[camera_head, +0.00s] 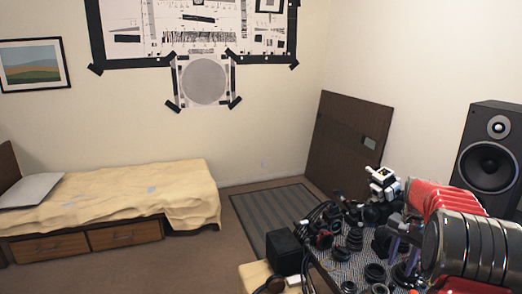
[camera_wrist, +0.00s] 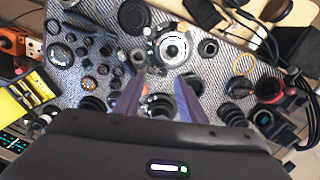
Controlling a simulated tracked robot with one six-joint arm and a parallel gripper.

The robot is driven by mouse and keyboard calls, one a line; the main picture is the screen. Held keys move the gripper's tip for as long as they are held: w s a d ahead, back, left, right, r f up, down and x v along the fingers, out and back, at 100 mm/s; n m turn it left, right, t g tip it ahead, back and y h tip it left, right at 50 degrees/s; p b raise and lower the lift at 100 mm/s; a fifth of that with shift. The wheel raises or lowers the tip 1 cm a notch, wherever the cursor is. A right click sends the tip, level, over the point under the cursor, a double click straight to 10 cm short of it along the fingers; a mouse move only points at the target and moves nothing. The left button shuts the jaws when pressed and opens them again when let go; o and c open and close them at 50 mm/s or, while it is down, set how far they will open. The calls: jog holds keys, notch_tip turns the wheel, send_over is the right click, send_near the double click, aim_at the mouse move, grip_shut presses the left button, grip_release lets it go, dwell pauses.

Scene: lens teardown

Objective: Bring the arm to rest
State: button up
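My gripper (camera_wrist: 160,78) shows in the wrist view as two purple fingers that stand apart with a gap between their tips. It is open, and I see nothing clamped in it. Its fingers point down over a grey patterned mat (camera_wrist: 62,84) covered with lens parts. A silver ringed lens part (camera_wrist: 173,47) lies just beyond the fingertips. In the head view my gripper (camera_head: 402,248) is low at the right, over the cluttered table. Red and chrome parts, which seem to be my arm, hide much of the table's right side there.
In the wrist view, a yellow object (camera_wrist: 22,98) lies left and black cables (camera_wrist: 268,40) right. A speaker (camera_head: 490,150) stands behind at right. The floor (camera_head: 190,262) left of the table is clear.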

jog(key=s+a+r+n+t, duration=0.2)
jog(key=s+a+r+n, duration=0.1)
jog(key=s+a, duration=0.6)
jog(key=s+a+r+n+t, duration=0.2)
jog(key=s+a+r+n, duration=0.2)
jog(key=s+a, duration=0.6)
jog(key=s+a+r+n+t, duration=0.1)
jog(key=s+a+r+n, duration=0.3)
jog(key=s+a, duration=0.5)
jog(key=shift+s+a+r+t, duration=0.2)
jog(key=shift+s+r+t, duration=0.2)
jog(key=shift+s+r, duration=1.3)
jog(key=shift+s+f, duration=0.3)
